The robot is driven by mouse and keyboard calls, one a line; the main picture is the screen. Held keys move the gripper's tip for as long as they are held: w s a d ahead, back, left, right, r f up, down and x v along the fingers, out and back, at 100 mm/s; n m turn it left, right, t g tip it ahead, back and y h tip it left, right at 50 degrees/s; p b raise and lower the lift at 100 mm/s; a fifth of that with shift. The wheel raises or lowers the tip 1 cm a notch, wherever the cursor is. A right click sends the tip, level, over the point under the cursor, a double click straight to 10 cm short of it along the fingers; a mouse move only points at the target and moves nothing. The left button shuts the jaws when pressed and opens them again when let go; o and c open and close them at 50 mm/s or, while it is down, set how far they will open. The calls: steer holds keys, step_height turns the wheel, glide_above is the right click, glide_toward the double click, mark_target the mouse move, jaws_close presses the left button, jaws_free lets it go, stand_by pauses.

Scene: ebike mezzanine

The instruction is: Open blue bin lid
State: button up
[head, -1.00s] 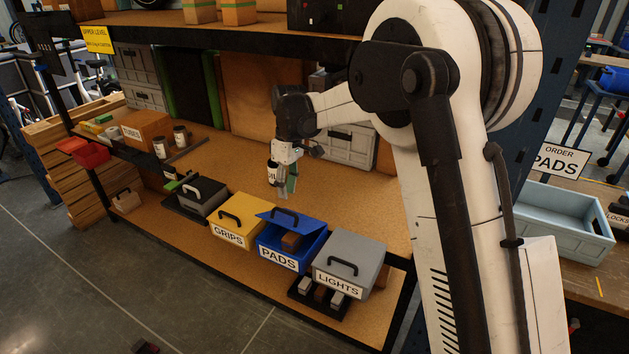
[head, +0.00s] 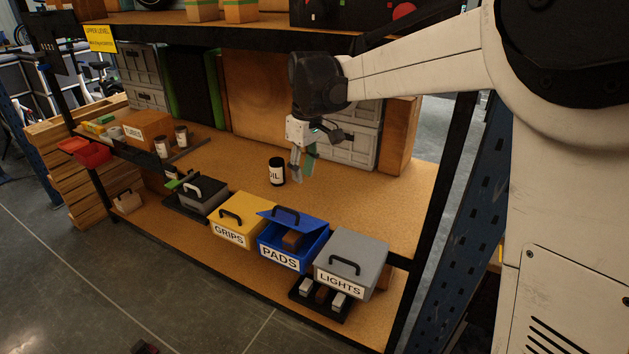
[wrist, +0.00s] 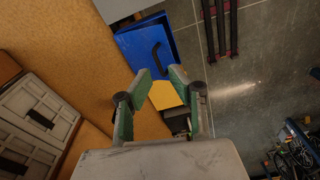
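The blue bin (head: 279,259) labelled PADS stands in the front row on the shelf. Its blue lid (head: 310,224) with a dark handle is tilted up, leaving the front of the bin uncovered. A brown block (head: 292,240) shows inside. My gripper (head: 300,172) hangs above the shelf behind the bin, apart from the lid. In the wrist view the fingers of my gripper (wrist: 160,80) are spread with nothing held between them. The blue lid (wrist: 140,42) and its handle lie beyond the fingertips there.
The yellow GRIPS bin (head: 233,234) stands left of the blue bin and the grey LIGHTS bin (head: 355,250) right of it. A dark OIL bottle (head: 277,171) stands left of my gripper. Grey crates (head: 349,147) stand behind. The shelf right of my gripper is clear.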

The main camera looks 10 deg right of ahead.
steer(key=shift+m+t, duration=0.7)
steer(key=shift+m, duration=0.1)
steer(key=shift+s+d+r+b, duration=0.25)
steer(key=shift+s+d, duration=0.15)
steer(key=shift+s, duration=0.5)
steer(key=shift+s+d+r+b, duration=0.2)
steer(key=shift+s+d, duration=0.25)
steer(key=shift+s, duration=0.4)
steer(key=shift+s+d+r+b, duration=0.15)
steer(key=shift+s+d+b, duration=0.2)
steer(key=shift+s, duration=0.55)
